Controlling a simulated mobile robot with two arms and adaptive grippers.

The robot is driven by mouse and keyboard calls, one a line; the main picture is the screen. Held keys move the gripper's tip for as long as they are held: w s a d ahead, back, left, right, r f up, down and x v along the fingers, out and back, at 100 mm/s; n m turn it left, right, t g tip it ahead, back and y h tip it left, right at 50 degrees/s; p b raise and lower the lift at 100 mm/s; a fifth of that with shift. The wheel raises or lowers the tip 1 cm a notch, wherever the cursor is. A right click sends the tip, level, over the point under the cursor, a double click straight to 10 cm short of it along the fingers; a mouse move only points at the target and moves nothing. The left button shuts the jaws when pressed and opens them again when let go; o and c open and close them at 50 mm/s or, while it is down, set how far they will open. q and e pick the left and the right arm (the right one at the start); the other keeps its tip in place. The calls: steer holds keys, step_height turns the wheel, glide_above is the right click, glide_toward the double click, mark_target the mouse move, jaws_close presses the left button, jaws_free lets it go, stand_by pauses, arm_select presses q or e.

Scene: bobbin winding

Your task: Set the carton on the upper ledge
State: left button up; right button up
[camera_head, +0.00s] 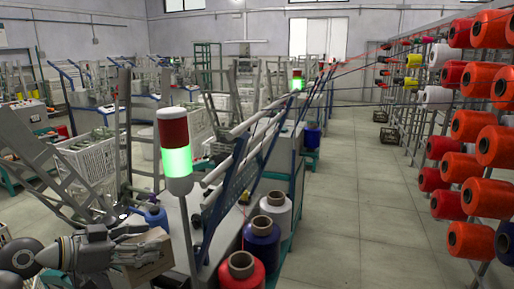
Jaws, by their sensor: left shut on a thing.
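A small brown carton (150,270) is at the lower left of the head view. My left gripper (135,243) comes in from the left edge and is shut on the carton, with its fingers over the carton's near left side. The carton is held at the side of the grey winding machine (188,222); I cannot tell whether it touches the machine. I cannot make out which surface is the upper ledge. My right gripper is not in view.
A signal lamp (175,160), red over lit green, stands on a pole just right of the carton. Red (241,272), dark blue (262,240) and white (276,210) bobbins stand along the machine. A rack of orange bobbins (470,165) is at right. The aisle floor (350,215) is clear.

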arm_select(q)
steer(key=s+d+f, duration=0.2)
steer(key=s, duration=0.3)
steer(key=s+d+f+m+g+h, duration=0.1)
steer(key=s+d+f, duration=0.1)
steer(key=s+f, duration=0.1)
steer(key=shift+s+d+f, duration=0.25)
steer(key=shift+s+f, duration=0.1)
steer(key=shift+s, duration=0.55)
steer(key=shift+m, duration=0.3)
steer(key=s, duration=0.2)
steer(key=s+d+f, duration=0.1)
steer(key=s, duration=0.1)
steer(key=s+d, duration=0.1)
steer(key=s, duration=0.1)
steer(key=shift+s+f, duration=0.4)
steer(key=shift+c, duration=0.2)
